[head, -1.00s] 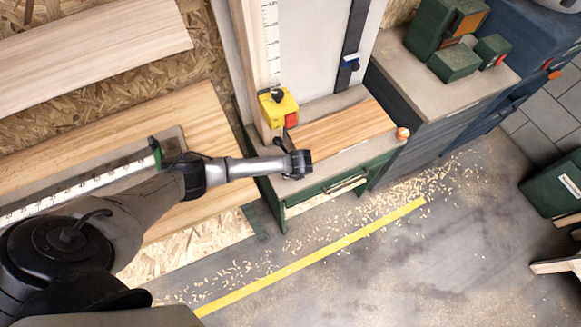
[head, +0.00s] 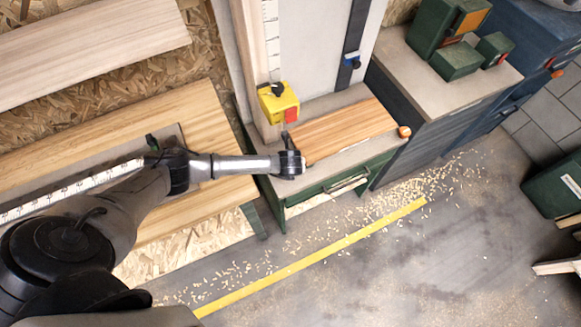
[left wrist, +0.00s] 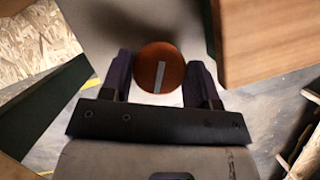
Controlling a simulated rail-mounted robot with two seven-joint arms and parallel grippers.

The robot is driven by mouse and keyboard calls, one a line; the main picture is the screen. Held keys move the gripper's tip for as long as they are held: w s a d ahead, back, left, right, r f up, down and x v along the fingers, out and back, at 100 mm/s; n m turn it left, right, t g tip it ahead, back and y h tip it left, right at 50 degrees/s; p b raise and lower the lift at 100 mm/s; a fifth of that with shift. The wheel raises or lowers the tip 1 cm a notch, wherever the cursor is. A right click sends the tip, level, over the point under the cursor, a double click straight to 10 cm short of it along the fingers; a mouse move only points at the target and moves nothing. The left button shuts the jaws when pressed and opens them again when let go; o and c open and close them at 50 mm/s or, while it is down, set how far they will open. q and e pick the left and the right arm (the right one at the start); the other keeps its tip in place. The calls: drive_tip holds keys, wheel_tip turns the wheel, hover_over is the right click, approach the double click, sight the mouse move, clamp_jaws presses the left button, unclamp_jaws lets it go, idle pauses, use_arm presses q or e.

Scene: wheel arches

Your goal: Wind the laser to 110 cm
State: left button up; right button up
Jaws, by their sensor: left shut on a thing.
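A yellow box with a red face and a black knob on top (head: 278,102) sits low on an upright wooden rail; it may be the laser. A white scale (head: 270,40) runs up the rail, its figures too small to read. My left gripper (head: 287,140) is just below the yellow box, over the bench front. In the left wrist view its fingers are shut on a round orange-brown knob (left wrist: 160,68) with a pale stripe set at a slant. The knob is hidden in the head view. My right gripper is not in view.
Another scale (head: 70,192) lies at left under my arm. Green boxes (head: 455,60) stand at the back right.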

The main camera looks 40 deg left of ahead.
use_arm(q)
drive_tip(key=m+h+b, duration=0.1)
drive_tip(key=m, duration=0.2)
drive_tip(key=m+t+h+b, duration=0.1)
drive_tip(key=m, duration=0.2)
drive_tip(key=shift+a+f+m+b, duration=0.1)
drive_tip(key=shift+m+b, duration=0.2)
drive_tip(key=shift+b, duration=0.05)
drive_tip(key=m+h+b, duration=0.1)
drive_tip(key=m, duration=0.2)
drive_tip(key=m+h+b, duration=0.1)
drive_tip(key=m+b, duration=0.1)
drive_tip(key=m, duration=0.1)
drive_tip(key=shift+a+h, duration=0.15)
drive_tip(key=shift+h, duration=0.25)
drive_tip(key=m+g+h+b, duration=0.1)
drive_tip(key=m+b, duration=0.1)
drive_tip(key=m, duration=0.2)
drive_tip(key=m+h+b, duration=0.1)
drive_tip(key=m+b, duration=0.1)
drive_tip(key=shift+w+f+m+g, duration=0.1)
drive_tip(key=shift+m+g, duration=0.2)
drive_tip(key=shift+g, duration=0.1)
drive_tip(key=shift+m+g+b, duration=0.4)
drive_tip(key=shift+m+b, duration=0.8)
drive_tip(key=shift+m+g+h+b, duration=0.45)
drive_tip(key=shift+m+b, duration=0.55)
drive_tip(key=shift+m, duration=0.4)
drive_tip(key=shift+r, duration=0.2)
